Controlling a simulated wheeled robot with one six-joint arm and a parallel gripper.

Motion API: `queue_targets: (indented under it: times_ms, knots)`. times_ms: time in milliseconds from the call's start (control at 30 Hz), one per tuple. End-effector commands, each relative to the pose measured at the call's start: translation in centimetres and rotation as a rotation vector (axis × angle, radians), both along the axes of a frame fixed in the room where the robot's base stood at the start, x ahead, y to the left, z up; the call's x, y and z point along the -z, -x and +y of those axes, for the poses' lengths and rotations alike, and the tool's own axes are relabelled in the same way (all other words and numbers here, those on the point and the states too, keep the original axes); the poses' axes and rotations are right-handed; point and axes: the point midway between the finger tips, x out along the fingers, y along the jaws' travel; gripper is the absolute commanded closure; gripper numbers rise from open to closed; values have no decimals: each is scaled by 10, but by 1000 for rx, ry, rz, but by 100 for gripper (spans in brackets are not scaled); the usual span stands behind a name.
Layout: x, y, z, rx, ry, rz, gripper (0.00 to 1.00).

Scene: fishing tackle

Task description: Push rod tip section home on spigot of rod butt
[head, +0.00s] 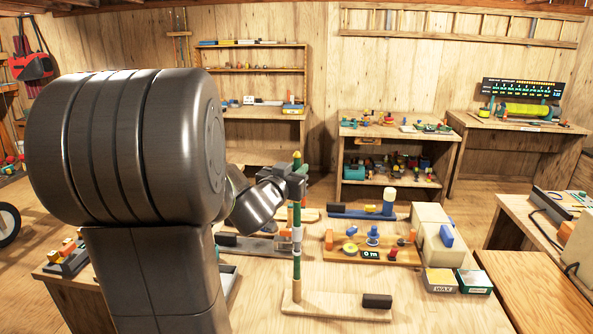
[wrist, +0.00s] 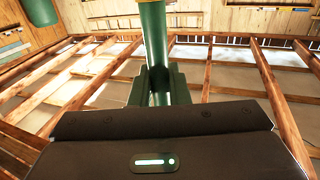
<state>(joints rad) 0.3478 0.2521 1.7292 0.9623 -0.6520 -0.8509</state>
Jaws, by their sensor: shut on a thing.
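In the wrist view the green rod (wrist: 153,40) runs upright between the jaws (wrist: 155,85). Directly below, in line with it, the rod butt (head: 297,268) stands upright on a pale wooden base board (head: 335,305). A white band (head: 297,234) shows where the two parts come together. Whether any gap is left at the spigot is too small to tell.
Behind the rod, a wooden board with reels and a small display (head: 371,254) lies on the bench. A blue holder (head: 388,205), pale blocks (head: 430,228) and small boxes (head: 440,281) stand to the right. A black block (head: 377,301) sits on the base board.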

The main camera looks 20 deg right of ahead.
Motion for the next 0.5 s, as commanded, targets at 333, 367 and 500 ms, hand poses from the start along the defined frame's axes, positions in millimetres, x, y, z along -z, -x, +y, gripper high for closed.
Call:
queue_targets:
  times_ms: [333,367,500]
  knots:
    - [10,0,0,0,0,0,100]
    - [11,0,0,0,0,0,100]
    - [14,0,0,0,1,1,100]
